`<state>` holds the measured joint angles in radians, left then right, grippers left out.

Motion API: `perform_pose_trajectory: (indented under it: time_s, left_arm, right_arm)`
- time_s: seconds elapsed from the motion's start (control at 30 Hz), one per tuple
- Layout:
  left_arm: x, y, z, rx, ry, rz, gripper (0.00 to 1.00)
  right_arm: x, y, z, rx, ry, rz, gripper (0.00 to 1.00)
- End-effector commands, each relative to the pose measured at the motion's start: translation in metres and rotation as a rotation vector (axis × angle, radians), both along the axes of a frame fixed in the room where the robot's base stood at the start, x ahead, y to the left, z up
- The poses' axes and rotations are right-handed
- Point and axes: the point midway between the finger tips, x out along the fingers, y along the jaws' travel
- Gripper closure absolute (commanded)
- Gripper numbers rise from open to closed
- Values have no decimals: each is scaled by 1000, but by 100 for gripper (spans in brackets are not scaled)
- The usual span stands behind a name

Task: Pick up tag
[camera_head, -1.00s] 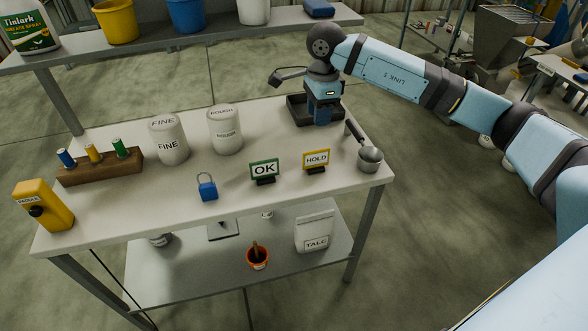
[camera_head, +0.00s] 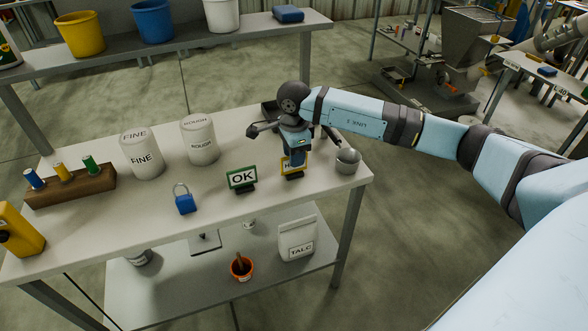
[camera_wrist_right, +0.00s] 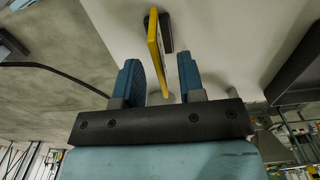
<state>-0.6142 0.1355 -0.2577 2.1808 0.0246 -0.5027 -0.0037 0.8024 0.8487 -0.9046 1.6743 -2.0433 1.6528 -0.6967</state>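The yellow-framed HOLD tag (camera_head: 286,169) stands on a dark foot near the front of the white table, mostly hidden behind my right gripper (camera_head: 296,160). In the right wrist view the tag (camera_wrist_right: 156,42) shows edge-on as a yellow strip. My right gripper (camera_wrist_right: 158,64) is open, with one blue finger on each side of the tag's near end and a visible gap to both. The green-framed OK tag (camera_head: 242,178) stands just left of it. My left gripper is not in view.
A dark tray (camera_head: 270,112) is behind my gripper. A blue padlock (camera_head: 185,203), the ROUGH jar (camera_head: 200,142) and the FINE jar (camera_head: 142,157) stand left. The table's front edge is close.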

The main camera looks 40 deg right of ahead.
Motion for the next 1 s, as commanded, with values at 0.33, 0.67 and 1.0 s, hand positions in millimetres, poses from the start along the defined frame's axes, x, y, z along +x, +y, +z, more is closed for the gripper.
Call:
perform_pose_trajectory:
  time_s: [0.33,0.67,1.0]
  left_arm:
    - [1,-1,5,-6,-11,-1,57]
    - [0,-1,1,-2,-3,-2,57]
    - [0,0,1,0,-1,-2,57]
  right_arm:
    - [0,0,-14,1,0,0,68]
    - [0,0,-14,0,0,-1,100]
    - [1,-1,-3,0,-2,-1,100]
